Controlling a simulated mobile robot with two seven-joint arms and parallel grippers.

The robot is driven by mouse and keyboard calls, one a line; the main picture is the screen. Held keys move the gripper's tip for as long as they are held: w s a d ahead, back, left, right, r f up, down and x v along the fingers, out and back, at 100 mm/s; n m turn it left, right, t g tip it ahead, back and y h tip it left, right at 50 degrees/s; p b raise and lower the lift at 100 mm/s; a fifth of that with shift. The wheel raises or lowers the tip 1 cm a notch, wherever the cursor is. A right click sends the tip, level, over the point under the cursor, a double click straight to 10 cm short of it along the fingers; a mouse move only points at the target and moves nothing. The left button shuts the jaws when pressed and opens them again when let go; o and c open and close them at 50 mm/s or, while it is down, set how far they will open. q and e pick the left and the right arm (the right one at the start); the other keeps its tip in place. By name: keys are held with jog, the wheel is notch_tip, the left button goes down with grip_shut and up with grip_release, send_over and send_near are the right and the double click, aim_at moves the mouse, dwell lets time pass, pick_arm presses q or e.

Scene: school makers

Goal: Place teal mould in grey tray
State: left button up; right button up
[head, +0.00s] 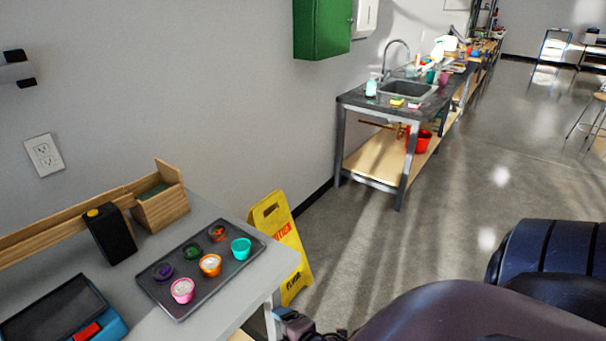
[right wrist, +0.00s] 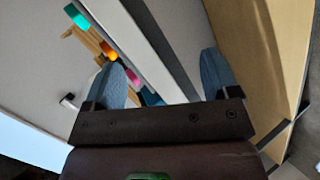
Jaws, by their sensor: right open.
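The teal mould (head: 241,249) is a small round cup, upright inside the right corner of the dark grey tray (head: 207,292). The tray lies on the grey table at lower left. Part of my right gripper (head: 293,322) shows low beside the table's near right corner, well below and right of the mould. In the right wrist view its two blue-grey fingers (right wrist: 160,60) stand wide apart, with a pale table edge seen between them. A teal shape, likely the mould, shows at the upper left there (right wrist: 77,17). My left gripper is not seen.
The tray also holds several other cups, including pink (head: 182,290), orange (head: 210,265) and purple (head: 163,272). A black box (head: 110,236) and a wooden bin (head: 160,205) stand behind it. A yellow floor sign (head: 280,240) stands beside the table. Open floor lies to the right.

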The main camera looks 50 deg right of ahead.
jog(key=s+a+f+m+y, duration=0.1)
jog(key=s+a+f+m, duration=0.1)
jog(key=s+m, duration=0.5)
jog(key=shift+s+f+m+g, duration=0.25)
jog(key=shift+f+m+g, duration=0.2)
jog(key=shift+m, duration=2.25)
jog(key=shift+a, duration=0.1)
